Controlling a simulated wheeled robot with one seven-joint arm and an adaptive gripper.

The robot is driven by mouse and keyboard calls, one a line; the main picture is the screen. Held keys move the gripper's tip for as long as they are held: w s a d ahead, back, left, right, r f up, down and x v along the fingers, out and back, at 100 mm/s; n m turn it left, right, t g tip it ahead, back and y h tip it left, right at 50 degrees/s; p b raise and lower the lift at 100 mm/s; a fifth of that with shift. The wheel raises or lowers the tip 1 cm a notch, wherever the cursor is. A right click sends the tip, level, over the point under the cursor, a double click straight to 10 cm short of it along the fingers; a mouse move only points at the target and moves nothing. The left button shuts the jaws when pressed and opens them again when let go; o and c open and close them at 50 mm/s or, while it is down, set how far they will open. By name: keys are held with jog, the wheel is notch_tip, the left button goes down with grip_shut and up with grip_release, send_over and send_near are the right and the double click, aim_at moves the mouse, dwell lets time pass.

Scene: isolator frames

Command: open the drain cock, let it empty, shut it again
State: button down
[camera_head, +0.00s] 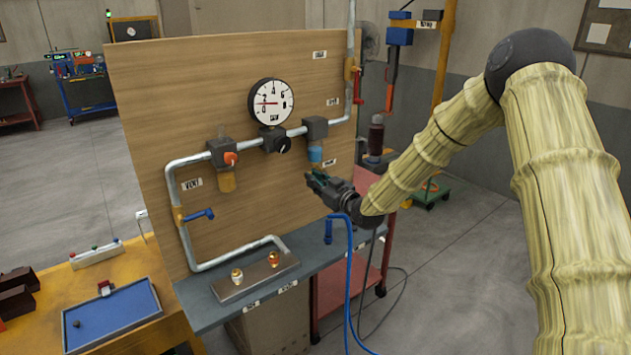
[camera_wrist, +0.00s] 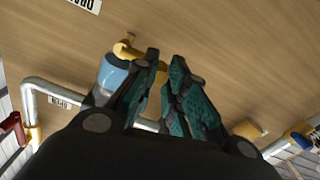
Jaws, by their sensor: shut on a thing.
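The drain cock (camera_wrist: 126,50) is a small yellow fitting under a blue-tinted bowl (camera_head: 315,154), which hangs from a dark block on the pipe at the right of the board. The bowl also shows in the wrist view (camera_wrist: 112,73), left of my fingers. My gripper (camera_head: 318,180) is just below the bowl. In the wrist view its green-padded fingers (camera_wrist: 166,72) are closed around part of the yellow cock, which is partly hidden between them. A label reading "DRAIN" (camera_wrist: 84,4) is upside down at the top edge. I cannot tell the liquid level in the bowl.
A round gauge (camera_head: 271,102) and black knob (camera_head: 284,144) are left of the bowl. An orange-knobbed unit (camera_head: 230,159), a blue-handled valve (camera_head: 199,215) and a red-handled valve (camera_head: 359,90) are also on the pipework. A blue hose (camera_head: 349,270) hangs below my gripper.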

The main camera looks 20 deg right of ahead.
jog(key=shift+f+b, duration=0.1)
jog(key=shift+b, duration=0.2)
jog(key=w+d+f+n+b, duration=0.1)
jog(key=d+f+n+b, duration=0.3)
jog(key=n+b, duration=1.4)
jog(key=b, duration=0.5)
jog(key=shift+w+d+f+b, duration=0.35)
jog(key=shift+w+d, duration=0.05)
jog(key=shift+r, duration=0.1)
jog(key=c, duration=1.5)
grip_release()
jog(key=shift+o, duration=0.4)
jog(key=shift+d, duration=0.1)
